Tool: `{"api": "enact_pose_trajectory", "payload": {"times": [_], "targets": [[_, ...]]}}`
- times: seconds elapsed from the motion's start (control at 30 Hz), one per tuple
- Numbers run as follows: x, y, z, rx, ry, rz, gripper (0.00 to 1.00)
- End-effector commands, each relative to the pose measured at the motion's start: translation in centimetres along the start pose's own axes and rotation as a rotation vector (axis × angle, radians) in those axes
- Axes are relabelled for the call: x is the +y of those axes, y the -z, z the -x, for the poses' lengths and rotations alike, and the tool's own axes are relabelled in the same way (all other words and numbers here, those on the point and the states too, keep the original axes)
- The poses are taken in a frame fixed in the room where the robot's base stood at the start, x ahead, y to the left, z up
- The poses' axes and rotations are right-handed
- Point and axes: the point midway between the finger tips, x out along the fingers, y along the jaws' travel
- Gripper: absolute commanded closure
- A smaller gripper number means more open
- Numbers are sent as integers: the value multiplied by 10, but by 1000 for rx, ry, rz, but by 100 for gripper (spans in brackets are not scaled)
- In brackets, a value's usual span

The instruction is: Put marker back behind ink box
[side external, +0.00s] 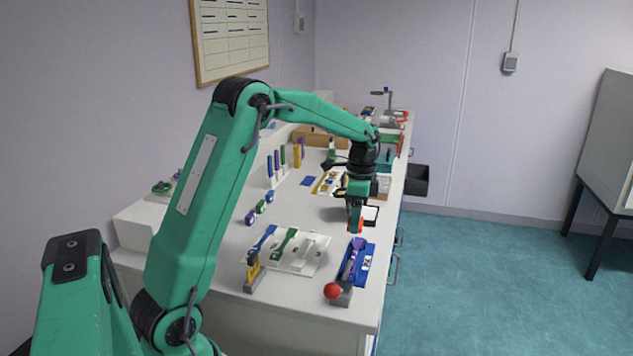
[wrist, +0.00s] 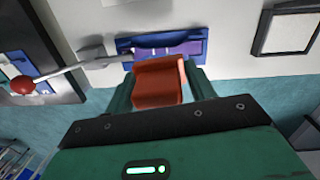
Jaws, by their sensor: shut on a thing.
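My gripper (side external: 356,226) hangs over the front right part of the bench. In the wrist view its green fingers (wrist: 160,88) are shut on an orange-red block (wrist: 158,82). Only a sliver of the block (side external: 361,225) shows in the side view. The block is held above the bench, near the blue tray with a purple tool. I cannot tell whether the block is the marker. Slim upright blue (side external: 270,166), purple (side external: 276,160) and green (side external: 283,155) pieces stand at the bench's left side. I cannot make out which thing is the ink box.
The blue tray (side external: 366,277) has a red-ball lever (side external: 332,291) at its front. A white tray (side external: 313,262) with blue and green tools lies left of it. A dark-framed white square (side external: 371,215) lies beside my gripper. Bare bench (side external: 312,215) lies left of my gripper.

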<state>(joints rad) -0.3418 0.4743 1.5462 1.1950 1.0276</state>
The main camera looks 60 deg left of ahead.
Motion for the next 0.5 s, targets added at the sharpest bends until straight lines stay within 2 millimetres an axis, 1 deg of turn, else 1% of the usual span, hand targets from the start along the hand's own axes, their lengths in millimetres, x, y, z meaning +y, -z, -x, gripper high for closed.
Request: {"api": "enact_pose_trajectory", "payload": {"times": [0.17, 0.5], "targets": [[-11, -3, 2, 3, 2, 161, 60], [-36, -11, 6, 15, 10, 574, 60]]}}
